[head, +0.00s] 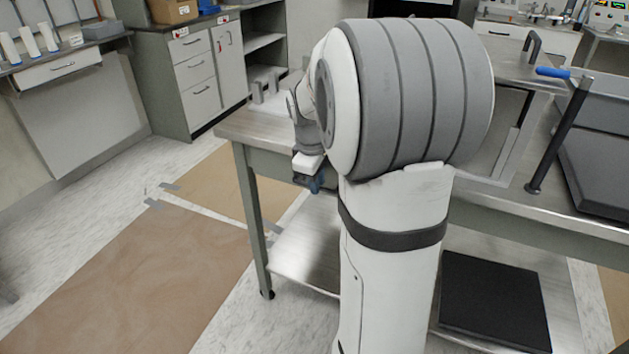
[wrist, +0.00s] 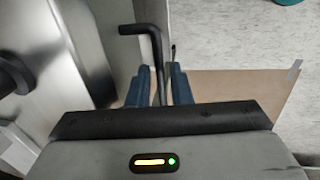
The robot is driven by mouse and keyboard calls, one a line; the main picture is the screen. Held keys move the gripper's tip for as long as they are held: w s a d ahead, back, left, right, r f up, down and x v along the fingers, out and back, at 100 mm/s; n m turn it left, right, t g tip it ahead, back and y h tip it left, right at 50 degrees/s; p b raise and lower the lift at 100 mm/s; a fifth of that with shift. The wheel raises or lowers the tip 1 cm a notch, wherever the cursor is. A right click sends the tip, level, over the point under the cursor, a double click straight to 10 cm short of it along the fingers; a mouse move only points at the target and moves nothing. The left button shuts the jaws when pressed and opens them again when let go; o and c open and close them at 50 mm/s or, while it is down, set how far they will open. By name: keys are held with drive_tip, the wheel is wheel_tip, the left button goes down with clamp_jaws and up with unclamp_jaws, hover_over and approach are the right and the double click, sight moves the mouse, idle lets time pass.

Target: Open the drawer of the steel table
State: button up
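The steel table (head: 490,205) stands in front of me, its left end and front partly hidden by my arm. In the wrist view a black bent bar handle (wrist: 155,48) stands out from a grey front panel (wrist: 112,35). My gripper (wrist: 158,80) has its two blue fingers on either side of the bar, apart, with gaps seeming to show beside it. Whether either finger touches the bar is unclear.
Dark trays (head: 600,165) and a black lever with a blue grip (head: 553,72) are on the table's right. A black mat (head: 495,300) lies on the lower shelf. Grey cabinets (head: 190,75) stand behind; brown sheeting (head: 140,270) covers open floor at left.

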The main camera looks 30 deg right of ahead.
clamp_jaws()
